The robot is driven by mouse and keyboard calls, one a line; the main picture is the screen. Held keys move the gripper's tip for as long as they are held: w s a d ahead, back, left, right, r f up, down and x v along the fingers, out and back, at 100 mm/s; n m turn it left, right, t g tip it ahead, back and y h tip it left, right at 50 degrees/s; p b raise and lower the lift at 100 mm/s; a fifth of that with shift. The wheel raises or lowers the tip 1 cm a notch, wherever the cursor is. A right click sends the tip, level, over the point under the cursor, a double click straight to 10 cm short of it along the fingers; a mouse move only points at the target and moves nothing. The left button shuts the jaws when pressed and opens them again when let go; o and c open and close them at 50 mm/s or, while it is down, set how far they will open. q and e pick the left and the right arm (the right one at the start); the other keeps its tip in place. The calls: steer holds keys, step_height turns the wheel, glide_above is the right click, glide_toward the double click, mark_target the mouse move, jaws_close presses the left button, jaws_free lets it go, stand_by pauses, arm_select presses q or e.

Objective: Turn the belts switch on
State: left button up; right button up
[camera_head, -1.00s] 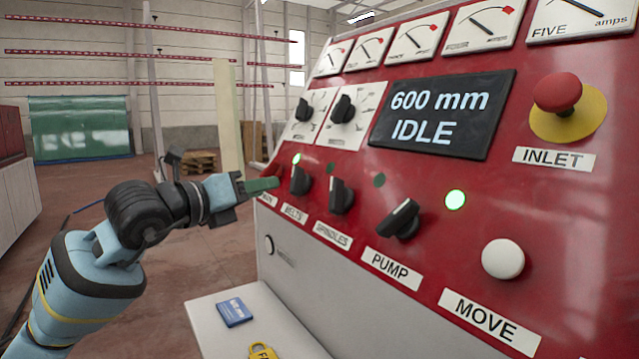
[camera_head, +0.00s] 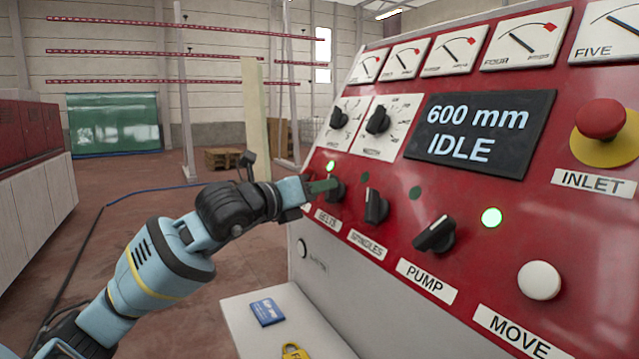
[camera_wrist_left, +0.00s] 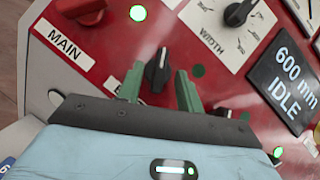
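The belts switch is a black rotary knob with a white pointer line (camera_wrist_left: 158,70). In the head view it shows on the red panel (camera_head: 337,188), above the BELTS label (camera_head: 327,220), partly behind my fingers. My left gripper (camera_head: 322,186) is at the knob. In the left wrist view its two green fingers (camera_wrist_left: 160,88) are apart, one on each side of the knob, with gaps visible. The pointer line points toward the top of that view. A lit green lamp (camera_head: 331,166) sits near the knob. My right gripper is not in view.
The spindles knob (camera_head: 376,206) and pump knob (camera_head: 435,235) are to the right. A red MAIN control (camera_wrist_left: 82,8) is close on the left. A red stop button (camera_head: 601,118) is far right. A ledge below holds a blue card (camera_head: 267,312) and yellow padlock (camera_head: 295,352).

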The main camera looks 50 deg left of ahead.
arm_select(q)
steer(key=shift+w, duration=0.8)
jaws_close()
